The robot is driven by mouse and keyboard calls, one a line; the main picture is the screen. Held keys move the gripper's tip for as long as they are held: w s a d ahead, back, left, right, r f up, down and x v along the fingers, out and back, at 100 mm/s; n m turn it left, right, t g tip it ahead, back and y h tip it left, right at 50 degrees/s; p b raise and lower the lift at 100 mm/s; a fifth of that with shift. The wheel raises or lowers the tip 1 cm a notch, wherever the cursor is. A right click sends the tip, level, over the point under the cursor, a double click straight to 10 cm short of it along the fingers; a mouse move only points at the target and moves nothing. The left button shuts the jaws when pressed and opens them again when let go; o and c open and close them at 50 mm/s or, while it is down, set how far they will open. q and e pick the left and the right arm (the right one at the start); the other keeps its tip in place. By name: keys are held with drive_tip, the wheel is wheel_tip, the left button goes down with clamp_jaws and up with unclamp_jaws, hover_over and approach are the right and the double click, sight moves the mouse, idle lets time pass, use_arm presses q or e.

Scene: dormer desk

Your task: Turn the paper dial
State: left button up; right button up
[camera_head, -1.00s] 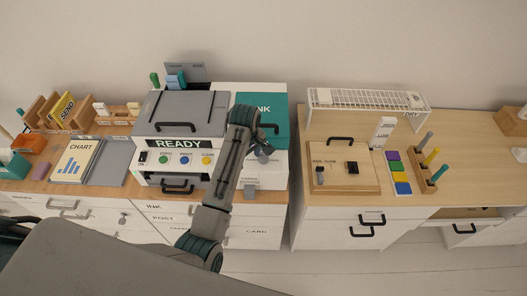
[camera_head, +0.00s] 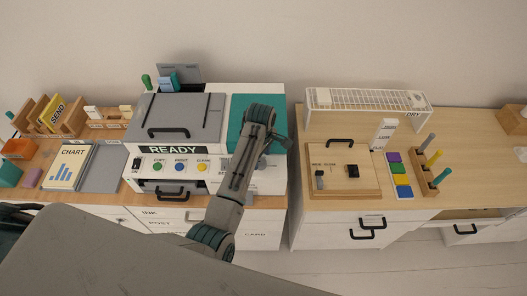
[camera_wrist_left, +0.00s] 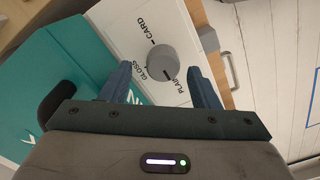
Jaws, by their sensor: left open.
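The paper dial (camera_wrist_left: 150,61) is a round grey knob on a white panel in the left wrist view. GLOSS, CARD and PLAIN are printed around it. A dark mark on the knob is on its side toward PLAIN. My left gripper (camera_wrist_left: 160,76) is open, with one blue-grey finger on each side of the dial, which lies closer to the left finger. I cannot tell whether the fingertips are level with the knob. In the head view my left gripper (camera_head: 272,150) is over the right part of the printer (camera_head: 178,120), and my arm hides the dial.
A teal INK cover (camera_wrist_left: 80,70) with a black handle is close beside the gripper. The READY panel (camera_head: 172,150) with several buttons is left of my arm. A wooden board (camera_head: 340,185) and a drying rack (camera_head: 365,103) stand on the right desk.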

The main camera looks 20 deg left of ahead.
use_arm(q)
drive_tip(key=shift+s+f, duration=0.15)
drive_tip(key=shift+f, duration=0.4)
drive_tip(key=c, duration=1)
use_arm(e)
drive_tip(key=shift+d, duration=0.35)
